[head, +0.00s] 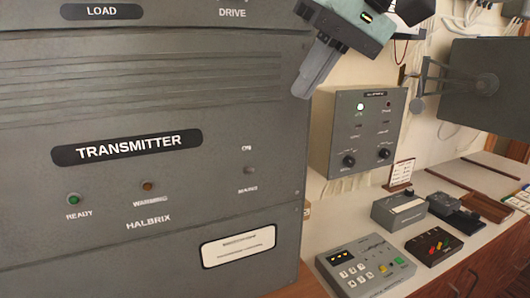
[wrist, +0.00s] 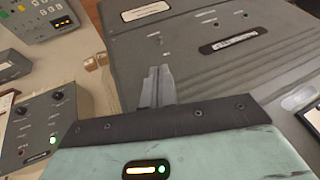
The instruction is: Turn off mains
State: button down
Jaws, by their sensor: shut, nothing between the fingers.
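The grey transmitter cabinet (head: 110,225) fills the left of the head view. Its mains switch (head: 249,170) is a small knob between the "ON" and "MAINS" labels; its lever position is too small to tell. It shows faintly in the wrist view (wrist: 159,41), beyond the fingertips. The ready lamp (head: 73,199) is green; the warning lamp (head: 147,186) is dull brown. My gripper (head: 303,90) is above and right of the switch in the head view, apart from it. Its fingers (wrist: 157,72) are closed together and empty.
A grey wall box (head: 358,135) with knobs and a lit lamp hangs right of the cabinet. A keypad console (head: 365,268) and several small devices stand on the counter (head: 335,212). A dark screen (head: 490,85) on a wall arm is at upper right.

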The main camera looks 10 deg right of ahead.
aim_at(253, 169)
jog(key=p+x, duration=0.3)
jog(key=x, duration=1.1)
jog(key=shift+a, duration=0.1)
jog(key=shift+f+b, duration=0.2)
jog(key=shift+b, duration=0.1)
jog(key=shift+s+t, duration=0.2)
jog(key=shift+t, duration=0.1)
